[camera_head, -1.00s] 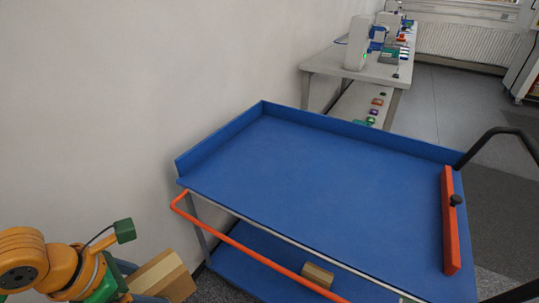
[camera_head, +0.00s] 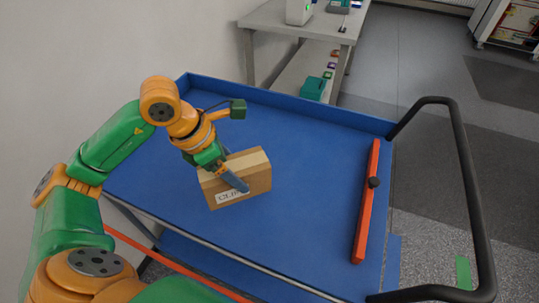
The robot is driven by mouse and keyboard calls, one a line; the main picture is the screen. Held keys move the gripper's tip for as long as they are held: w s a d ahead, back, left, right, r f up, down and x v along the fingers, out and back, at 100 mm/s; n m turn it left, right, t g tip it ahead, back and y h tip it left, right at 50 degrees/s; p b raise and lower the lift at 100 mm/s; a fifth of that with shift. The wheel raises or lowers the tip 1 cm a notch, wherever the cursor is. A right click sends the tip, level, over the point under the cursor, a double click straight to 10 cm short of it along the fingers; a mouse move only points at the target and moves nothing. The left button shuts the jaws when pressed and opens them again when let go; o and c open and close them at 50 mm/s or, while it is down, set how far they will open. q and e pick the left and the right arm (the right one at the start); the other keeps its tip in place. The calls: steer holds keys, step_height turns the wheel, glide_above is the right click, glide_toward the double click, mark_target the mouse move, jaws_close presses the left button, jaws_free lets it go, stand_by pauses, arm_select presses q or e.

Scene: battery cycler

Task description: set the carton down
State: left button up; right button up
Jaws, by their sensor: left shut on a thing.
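The carton (camera_head: 258,184) is a brown cardboard box with a lighter stripe on top and a white printed label on its front. It is over the left-middle part of the blue cart top (camera_head: 310,145). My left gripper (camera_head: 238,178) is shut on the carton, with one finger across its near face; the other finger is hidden. The carton looks upright. I cannot tell whether its underside touches the blue surface. My right gripper is not in view.
A red bar (camera_head: 367,205) with a black knob lies along the cart's right side. A black handle (camera_head: 466,170) rises beyond it. A low blue lip runs along the back edge. A grey table (camera_head: 300,18) stands behind. The cart top between carton and bar is clear.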

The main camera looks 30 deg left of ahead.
arm_select(q)
steer(key=w, duration=0.1)
steer(key=w+f+p, duration=0.1)
steer(key=w, duration=0.1)
steer(key=w+f, duration=0.1)
steer(key=w, duration=0.1)
steer(key=shift+w+d+f, duration=0.2)
steer(key=shift+d+f, duration=0.05)
steer(key=w+f, duration=0.1)
steer(key=f, duration=0.2)
steer(key=w+f+p, duration=0.1)
steer(key=w+f, duration=0.1)
steer(key=w+f+p, duration=0.1)
steer(key=f, duration=0.2)
steer(key=shift+w+d+f, duration=0.15)
steer(key=shift+f, duration=0.25)
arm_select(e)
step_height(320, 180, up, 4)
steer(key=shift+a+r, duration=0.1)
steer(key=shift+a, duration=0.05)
arm_select(q)
steer(key=shift+w, duration=0.1)
